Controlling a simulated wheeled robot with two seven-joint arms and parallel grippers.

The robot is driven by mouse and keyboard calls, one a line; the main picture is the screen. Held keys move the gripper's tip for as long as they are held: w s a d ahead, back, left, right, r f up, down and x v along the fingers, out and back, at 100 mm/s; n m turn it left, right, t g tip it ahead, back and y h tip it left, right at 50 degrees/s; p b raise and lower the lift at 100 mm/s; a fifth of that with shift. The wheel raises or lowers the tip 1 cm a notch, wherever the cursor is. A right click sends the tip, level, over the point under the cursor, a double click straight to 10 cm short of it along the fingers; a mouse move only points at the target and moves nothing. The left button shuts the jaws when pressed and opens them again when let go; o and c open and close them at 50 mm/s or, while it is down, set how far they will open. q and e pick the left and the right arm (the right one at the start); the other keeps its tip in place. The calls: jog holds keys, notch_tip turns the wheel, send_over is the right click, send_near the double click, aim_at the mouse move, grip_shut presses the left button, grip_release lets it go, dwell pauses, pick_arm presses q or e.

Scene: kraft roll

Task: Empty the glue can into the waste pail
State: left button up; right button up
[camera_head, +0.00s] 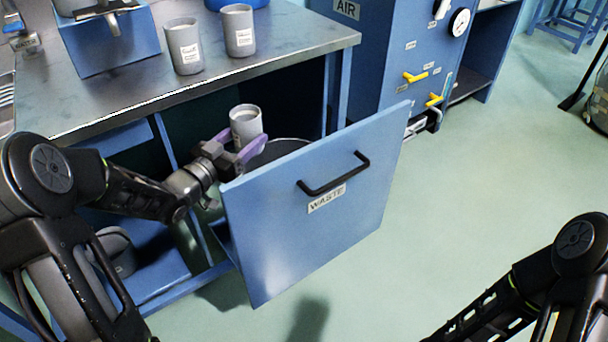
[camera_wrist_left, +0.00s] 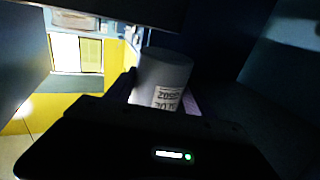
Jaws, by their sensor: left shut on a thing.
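The glue can (camera_head: 246,125) is a grey cup, close to upright, with its open top facing up in the head view. My left gripper (camera_head: 238,148), with purple fingers, is shut on it, just behind the pull-out front marked WASTE (camera_head: 310,215). In the left wrist view the can (camera_wrist_left: 163,75) shows with a white label whose print appears upside down. The waste pail (camera_head: 282,149) shows only as a dark-rimmed round opening behind that front, right of and below the can. The front hides the rest of it. My right gripper is outside the view.
Two grey labelled cups (camera_head: 184,48) (camera_head: 238,32) stand on the metal worktop (camera_head: 120,98) above the opening, beside a blue box (camera_head: 108,40). The worktop edge overhangs the cabinet close behind the can. The floor (camera_head: 470,170) to the right is clear.

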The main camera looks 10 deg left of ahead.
pick_arm(q)
jog(key=shift+r, duration=0.1)
jog(key=shift+s, duration=0.1)
jog(key=shift+s+d+f+m+b, duration=0.1)
jog(key=shift+d+f+m+b, duration=0.25)
jog(key=shift+m, duration=0.65)
jog(key=shift+d+r+m+g, duration=0.4)
jog(key=shift+m, duration=0.4)
jog(key=shift+s+d+f+m+y, duration=0.1)
jog(key=shift+d+f+m+y, duration=0.3)
jog(key=shift+m, duration=0.5)
jog(key=shift+s+d+r+m+b, duration=0.15)
jog(key=shift+d+m+b, duration=0.4)
jog(key=shift+m, duration=0.65)
jog(key=shift+d+r+m+g+p, duration=0.1)
jog(key=shift+r+m+g+p, duration=0.1)
jog(key=shift+m+g+p, duration=0.1)
